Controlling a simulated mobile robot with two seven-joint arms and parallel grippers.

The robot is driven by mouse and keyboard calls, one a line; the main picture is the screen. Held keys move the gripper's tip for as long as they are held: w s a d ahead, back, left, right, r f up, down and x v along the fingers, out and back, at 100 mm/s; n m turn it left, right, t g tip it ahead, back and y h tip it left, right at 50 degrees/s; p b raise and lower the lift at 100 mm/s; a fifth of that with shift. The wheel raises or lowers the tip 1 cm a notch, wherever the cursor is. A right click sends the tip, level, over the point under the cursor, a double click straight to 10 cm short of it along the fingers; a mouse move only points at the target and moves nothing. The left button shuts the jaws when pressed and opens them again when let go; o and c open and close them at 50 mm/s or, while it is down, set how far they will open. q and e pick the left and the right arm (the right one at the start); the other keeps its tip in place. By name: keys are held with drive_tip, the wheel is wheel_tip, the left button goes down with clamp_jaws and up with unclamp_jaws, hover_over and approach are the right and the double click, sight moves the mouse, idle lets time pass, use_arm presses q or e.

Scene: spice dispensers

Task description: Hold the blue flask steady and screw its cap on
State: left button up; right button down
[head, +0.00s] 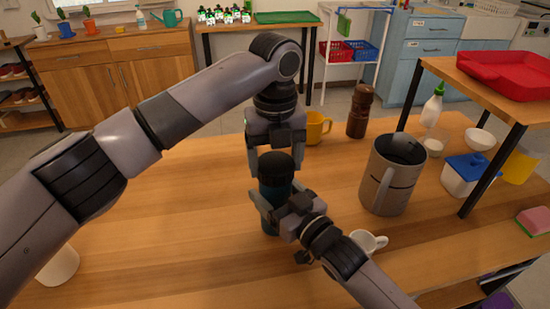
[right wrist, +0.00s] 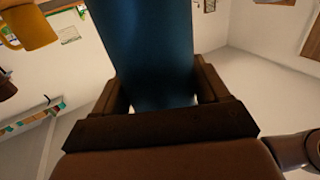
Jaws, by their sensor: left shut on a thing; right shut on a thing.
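The blue flask (head: 267,219) stands upright at the middle of the wooden table, dark blue in the head view. Its black cap (head: 276,168) sits at the top of the flask; I cannot tell how tightly it is seated. My left gripper (head: 276,161) reaches down from above, its fingers shut on the cap from both sides. My right gripper (head: 270,205) comes from the lower right and is shut around the flask's body. In the right wrist view the blue flask body (right wrist: 150,50) fills the space between the fingers. The flask's lower part is partly hidden.
A grey metal pitcher (head: 390,175) stands right of the flask, with a white cup (head: 369,242) close to my right wrist. A yellow mug (head: 316,127) and a brown grinder (head: 360,112) stand behind. The table's left side is mostly clear.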

use_arm(q)
drive_tip(key=m, duration=0.5)
drive_tip(key=shift+r, duration=0.1)
drive_tip(key=m, duration=0.5)
drive_tip(key=o, duration=1)
drive_tip(key=shift+r, duration=2.2)
drive_tip(key=shift+c, duration=0.2)
